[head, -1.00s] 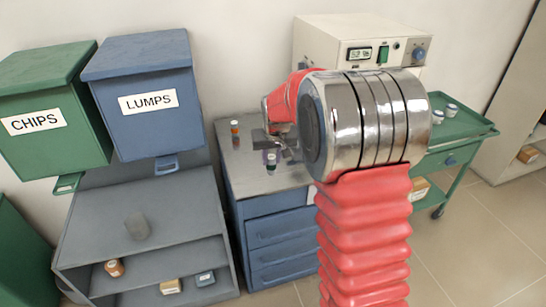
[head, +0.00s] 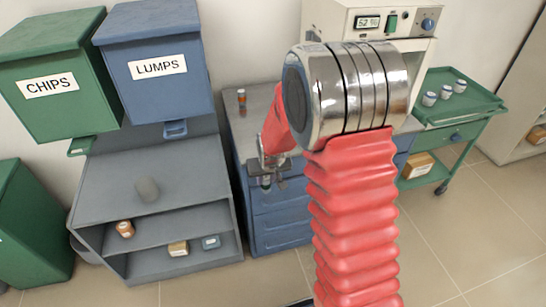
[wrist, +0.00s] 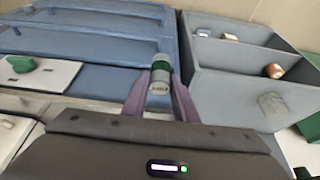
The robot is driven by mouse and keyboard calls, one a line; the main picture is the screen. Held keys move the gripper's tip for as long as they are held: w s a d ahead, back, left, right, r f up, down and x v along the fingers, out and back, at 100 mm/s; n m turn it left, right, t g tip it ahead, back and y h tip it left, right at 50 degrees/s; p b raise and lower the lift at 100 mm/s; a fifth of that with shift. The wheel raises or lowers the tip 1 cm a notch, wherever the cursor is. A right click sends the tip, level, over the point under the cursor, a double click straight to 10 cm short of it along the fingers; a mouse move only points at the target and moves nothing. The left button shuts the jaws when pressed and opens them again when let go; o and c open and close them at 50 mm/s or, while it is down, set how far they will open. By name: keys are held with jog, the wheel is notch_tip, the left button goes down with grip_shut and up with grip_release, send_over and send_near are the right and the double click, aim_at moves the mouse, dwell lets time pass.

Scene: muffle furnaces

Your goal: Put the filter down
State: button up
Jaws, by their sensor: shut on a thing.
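My gripper (wrist: 160,100) is shut on a small cylinder (wrist: 160,88) with a green band and a pale lettered label, seen between the two fingers in the wrist view. I take it as the filter; its lettering is too small to read. In the head view my gripper (head: 266,172) hangs at the front edge of the blue drawer cabinet (head: 278,203), below the red sleeve. There the held thing is small and dark, partly covered by the fingers. I cannot see it touching any surface.
A grey shelf unit (head: 110,180) stands left, with a grey piece (head: 147,189) on top and an orange tin (head: 125,229) inside. An orange bottle (head: 241,97) is on the cabinet top. A green cart (head: 440,112) with pale cups stands right, beside a furnace (head: 340,20).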

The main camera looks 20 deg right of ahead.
jog(key=s+a+f, duration=0.4)
jog(key=s+f, duration=0.1)
jog(key=shift+s+n, duration=0.25)
jog(key=shift+n, duration=0.15)
